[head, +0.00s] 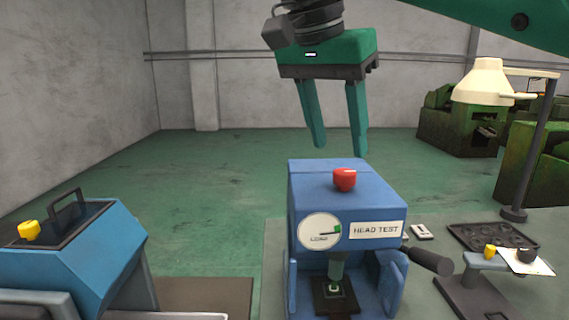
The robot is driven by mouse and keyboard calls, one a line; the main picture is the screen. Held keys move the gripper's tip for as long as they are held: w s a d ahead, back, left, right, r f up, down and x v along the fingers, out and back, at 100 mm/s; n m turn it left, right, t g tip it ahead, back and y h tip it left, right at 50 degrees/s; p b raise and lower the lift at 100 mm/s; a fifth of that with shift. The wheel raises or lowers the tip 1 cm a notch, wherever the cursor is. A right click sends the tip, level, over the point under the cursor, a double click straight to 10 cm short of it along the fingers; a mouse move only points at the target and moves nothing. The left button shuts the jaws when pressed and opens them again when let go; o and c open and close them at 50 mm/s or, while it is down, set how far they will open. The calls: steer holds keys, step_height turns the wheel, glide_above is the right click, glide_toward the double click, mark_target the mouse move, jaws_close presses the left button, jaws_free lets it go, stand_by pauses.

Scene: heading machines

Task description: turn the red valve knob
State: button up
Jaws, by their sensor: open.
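The red valve knob (345,180) sits on top of the blue head test machine (305,200), near the front edge of its top face. My gripper (340,151) hangs in the air above the back of the machine, pointing down. Its two green fingers are spread apart with nothing between them. The fingertips are higher in the picture than the knob and do not touch it. The knob is in full view.
A blue box (75,255) with a black handle and a yellow knob (29,231) stands at left. A black lever (430,260) sticks out at the machine's right. A lamp (484,85), a dark tray (490,238) and a small grey stand (480,290) are at right.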

mark_target(343, 171)
steer(key=x, duration=0.6)
steer(key=c, duration=1.1)
steer(key=shift+o, duration=0.2)
steer(key=shift+a, duration=0.1)
